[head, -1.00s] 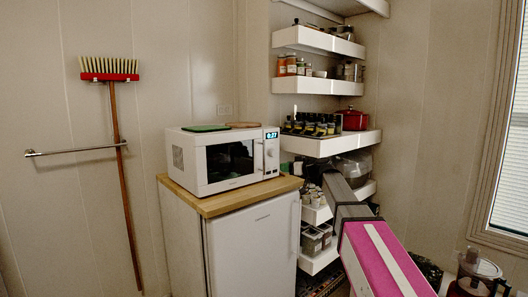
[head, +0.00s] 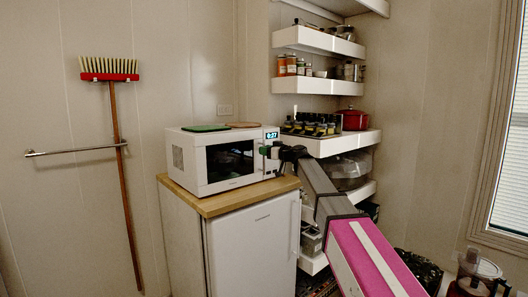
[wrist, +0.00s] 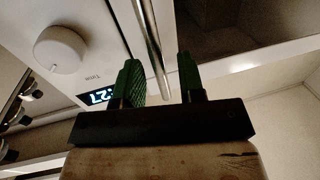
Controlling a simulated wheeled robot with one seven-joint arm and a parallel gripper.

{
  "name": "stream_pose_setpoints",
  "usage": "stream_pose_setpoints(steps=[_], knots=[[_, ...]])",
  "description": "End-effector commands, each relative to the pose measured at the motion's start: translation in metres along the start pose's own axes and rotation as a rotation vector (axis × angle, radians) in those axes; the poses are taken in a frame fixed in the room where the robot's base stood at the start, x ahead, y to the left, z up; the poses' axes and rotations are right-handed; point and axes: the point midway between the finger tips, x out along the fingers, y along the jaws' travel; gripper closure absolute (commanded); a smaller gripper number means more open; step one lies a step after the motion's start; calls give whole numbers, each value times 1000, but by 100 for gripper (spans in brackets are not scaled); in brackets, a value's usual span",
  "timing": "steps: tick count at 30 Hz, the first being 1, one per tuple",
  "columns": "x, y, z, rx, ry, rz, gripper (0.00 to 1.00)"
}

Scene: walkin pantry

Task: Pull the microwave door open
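The white microwave (head: 192,165) stands on a wooden counter top, and its dark-windowed door (head: 230,160) is shut. The door's bar handle (wrist: 149,45) runs between my two green fingers in the wrist view. My gripper (wrist: 157,60) is open around the handle, with a gap visible on each side of the bar. In the head view my gripper (head: 265,151) is at the right part of the microwave front, by the clock display (head: 271,135), and partly hides the handle and controls. The control knob (wrist: 59,50) is left of the fingers in the wrist view.
The wooden top (head: 215,205) rests on a white fridge (head: 250,240). A green board (head: 205,128) lies on the microwave. White shelves (head: 330,143) with jars and a red pot (head: 354,120) stand close on the right.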

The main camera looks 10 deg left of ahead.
Motion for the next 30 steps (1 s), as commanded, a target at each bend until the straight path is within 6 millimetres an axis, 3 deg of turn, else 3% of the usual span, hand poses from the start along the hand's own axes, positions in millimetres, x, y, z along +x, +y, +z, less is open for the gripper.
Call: stream_pose_setpoints(steps=[3,11,12,15,23,30], knots=[[11,1,0,0,0,1,64],[13,0,0,0,0,2,64],[13,0,0,0,0,1,67],[12,0,0,0,0,1,99],[10,-2,0,0,-1,7,100],[-11,-16,1,-1,0,70,100]])
